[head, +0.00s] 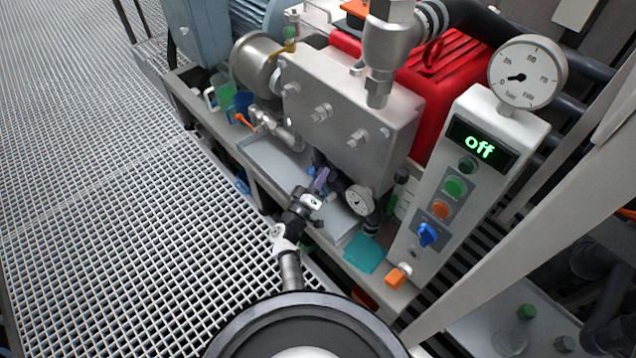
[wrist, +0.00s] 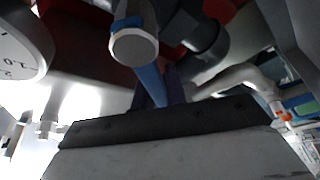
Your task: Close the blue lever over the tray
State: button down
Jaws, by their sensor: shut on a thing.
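The blue lever (head: 319,179) shows as a small blue-purple piece under the grey metal block, above the grey tray (head: 268,158). My gripper (head: 312,190) reaches it from below and is shut on it. In the wrist view the blue lever (wrist: 151,84) runs from a metal hex-ended fitting (wrist: 135,46) down to my gripper (wrist: 168,98). The dark gripper body hides the lever's lower end, and the exact grip of the fingertips is hard to see.
An orange-handled valve (head: 243,120) is at the tray's far left. A control box (head: 466,180) reading "off" stands at right. A teal cloth (head: 364,253) lies nearby. The grating (head: 100,180) at left is clear.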

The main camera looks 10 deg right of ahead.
jog(key=shift+s+d+r+m+g+h+b, duration=0.35)
jog(key=shift+s+d+m+g+h+b, duration=0.45)
jog(key=shift+m, duration=1.45)
jog(key=shift+s+d+r+m+g+h+b, duration=0.2)
jog(key=shift+s+r+m+g+h, duration=0.3)
jog(key=shift+m+h, duration=1.15)
jog(key=shift+s+d+r+m+g+h+b, duration=0.3)
jog(key=shift+s+d+m+g+b, duration=0.35)
jog(key=shift+m, duration=2.15)
jog(key=shift+s+a, duration=0.15)
jog(key=c, duration=1.4)
grip_release()
jog(key=shift+c, duration=0.2)
jog(key=shift+s+f, duration=0.1)
